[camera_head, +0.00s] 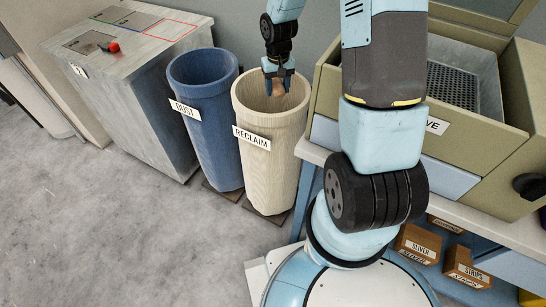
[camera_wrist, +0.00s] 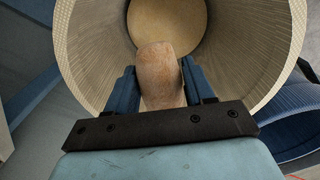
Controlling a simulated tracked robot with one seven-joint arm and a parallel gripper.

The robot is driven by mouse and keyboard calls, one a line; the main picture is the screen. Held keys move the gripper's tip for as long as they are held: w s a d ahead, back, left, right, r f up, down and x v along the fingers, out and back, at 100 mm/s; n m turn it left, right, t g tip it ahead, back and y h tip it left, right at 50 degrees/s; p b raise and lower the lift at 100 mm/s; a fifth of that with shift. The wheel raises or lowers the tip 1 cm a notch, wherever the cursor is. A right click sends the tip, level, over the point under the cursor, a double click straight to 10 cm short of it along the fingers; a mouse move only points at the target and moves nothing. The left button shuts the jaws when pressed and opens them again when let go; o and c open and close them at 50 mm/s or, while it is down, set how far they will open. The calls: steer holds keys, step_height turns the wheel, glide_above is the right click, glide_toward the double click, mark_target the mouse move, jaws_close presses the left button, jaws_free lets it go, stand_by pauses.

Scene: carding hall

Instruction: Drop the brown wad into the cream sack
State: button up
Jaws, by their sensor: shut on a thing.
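The cream sack (camera_head: 270,159), labelled RECLAIM, stands open-topped on the floor in the middle of the head view. In the wrist view its ribbed inner wall (camera_wrist: 258,50) and round bottom (camera_wrist: 168,18) show, and I look down into it. My gripper (camera_head: 279,80) is at the sack's mouth, pointing down. It is shut on the brown wad (camera_wrist: 160,72), which sits between the two blue fingers over the sack's opening.
A blue sack (camera_head: 206,110) labelled DUST stands close left of the cream one. A grey cabinet with a red knob (camera_head: 113,47) is further left. An olive machine (camera_head: 420,130) stands close on the right, with small SLIVER (camera_head: 418,243) and STRIPS (camera_head: 467,267) boxes below. Floor in front is clear.

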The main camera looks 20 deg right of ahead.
steer(key=o, duration=1.2)
steer(key=shift+r, duration=0.15)
step_height(320, 180, up, 14)
steer(key=shift+f, duration=0.25)
